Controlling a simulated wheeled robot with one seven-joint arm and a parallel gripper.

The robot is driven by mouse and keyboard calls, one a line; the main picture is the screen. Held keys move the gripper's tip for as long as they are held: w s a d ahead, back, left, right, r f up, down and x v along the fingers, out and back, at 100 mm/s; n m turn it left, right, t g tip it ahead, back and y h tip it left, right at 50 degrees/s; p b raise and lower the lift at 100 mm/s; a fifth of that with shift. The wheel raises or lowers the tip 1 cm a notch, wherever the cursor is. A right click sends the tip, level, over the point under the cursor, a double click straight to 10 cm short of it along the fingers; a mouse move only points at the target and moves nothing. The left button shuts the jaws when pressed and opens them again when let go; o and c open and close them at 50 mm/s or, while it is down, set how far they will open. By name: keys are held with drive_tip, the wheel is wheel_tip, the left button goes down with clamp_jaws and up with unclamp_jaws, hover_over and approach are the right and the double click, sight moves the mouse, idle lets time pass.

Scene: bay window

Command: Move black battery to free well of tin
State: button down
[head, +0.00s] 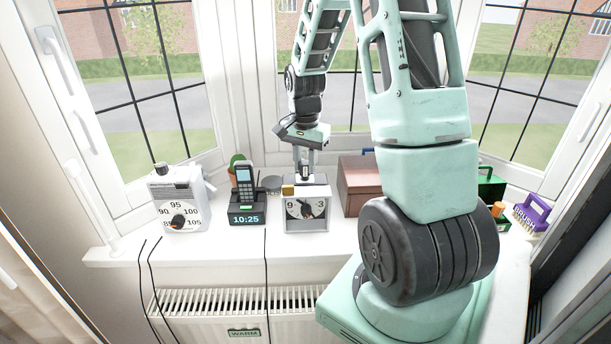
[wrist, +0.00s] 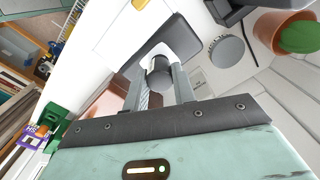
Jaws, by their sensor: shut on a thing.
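My gripper (head: 304,174) is shut on a dark cylinder, which looks like the black battery (wrist: 158,75); it also shows between the fingers in the wrist view (wrist: 159,90). The gripper points down over the top of a white box with a dial (head: 322,208). The battery is over a pale part of that top, beside a dark grey area; I cannot tell whether it touches. A yellow block (head: 288,190) sits at the box top's left edge. I cannot make out a tin with wells. A flat grey round thing (head: 272,184) stands behind and left of the box.
A phone in its dock (head: 245,195), a potted cactus (head: 237,162) and a white device with a dial (head: 180,200) stand to the left. A brown box (head: 356,188) is close on the right. A purple brush (head: 532,212) is farther right. Cables hang over the sill's front edge.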

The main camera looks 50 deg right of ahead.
sight(305, 162)
drive_tip(key=shift+r, duration=0.1)
drive_tip(key=shift+r+p, duration=1.65)
drive_tip(key=shift+r, duration=0.2)
drive_tip(key=shift+s, duration=0.1)
